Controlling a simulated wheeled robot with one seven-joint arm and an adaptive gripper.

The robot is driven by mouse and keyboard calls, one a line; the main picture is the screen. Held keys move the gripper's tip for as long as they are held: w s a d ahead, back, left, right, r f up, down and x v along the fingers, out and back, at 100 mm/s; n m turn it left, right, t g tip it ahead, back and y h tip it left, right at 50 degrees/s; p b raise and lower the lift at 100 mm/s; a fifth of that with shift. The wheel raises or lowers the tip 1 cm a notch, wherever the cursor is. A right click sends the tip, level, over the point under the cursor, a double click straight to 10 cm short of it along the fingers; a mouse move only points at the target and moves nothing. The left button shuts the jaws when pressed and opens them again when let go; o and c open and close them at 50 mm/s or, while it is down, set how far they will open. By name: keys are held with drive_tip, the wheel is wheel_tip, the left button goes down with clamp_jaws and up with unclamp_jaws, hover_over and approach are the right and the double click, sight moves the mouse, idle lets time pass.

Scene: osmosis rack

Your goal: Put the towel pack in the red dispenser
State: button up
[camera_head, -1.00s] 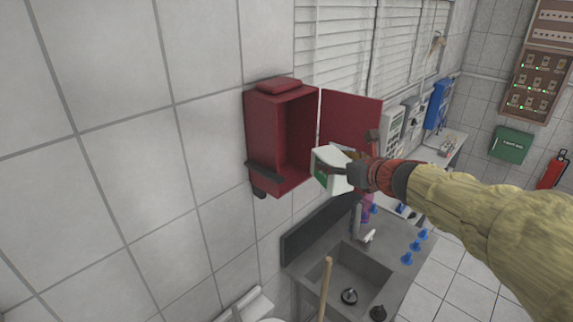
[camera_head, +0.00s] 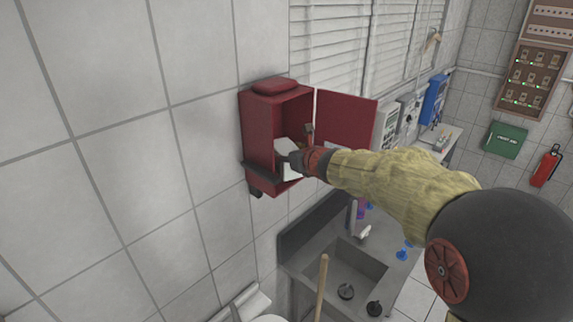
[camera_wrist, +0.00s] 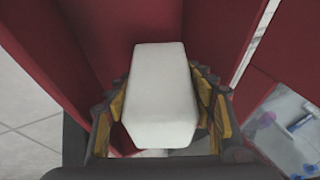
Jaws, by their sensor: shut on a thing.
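The red dispenser (camera_head: 262,125) hangs on the tiled wall with its door (camera_head: 346,130) swung open to the right. My gripper (camera_head: 298,160) is at its open front, shut on the white towel pack (camera_head: 287,171). The pack is at least partly inside the dispenser's lower part. In the wrist view the pack (camera_wrist: 160,90) sits between the two yellow-padded fingers (camera_wrist: 160,112), with red walls (camera_wrist: 104,40) around its far end. I cannot tell whether the pack touches the dispenser's floor or back.
A grey sink (camera_head: 345,270) stands below and right of the dispenser, with a wooden handle (camera_head: 321,285) upright in front of it. Window blinds (camera_head: 335,60) are behind the open door. A blue box (camera_head: 434,98) is on the wall farther right.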

drive_tip(key=shift+w+a+f, duration=0.1)
drive_tip(key=shift+w+f, duration=0.05)
drive_tip(key=shift+f, duration=0.8)
drive_tip(key=shift+w+a+f, duration=0.1)
drive_tip(key=shift+f, duration=0.85)
drive_tip(key=shift+f, duration=0.1)
drive_tip(key=shift+f+b, duration=0.15)
drive_tip(key=shift+b, duration=0.2)
drive_tip(key=o, duration=1)
drive_tip(key=shift+s, duration=0.1)
drive_tip(key=shift+r, duration=0.2)
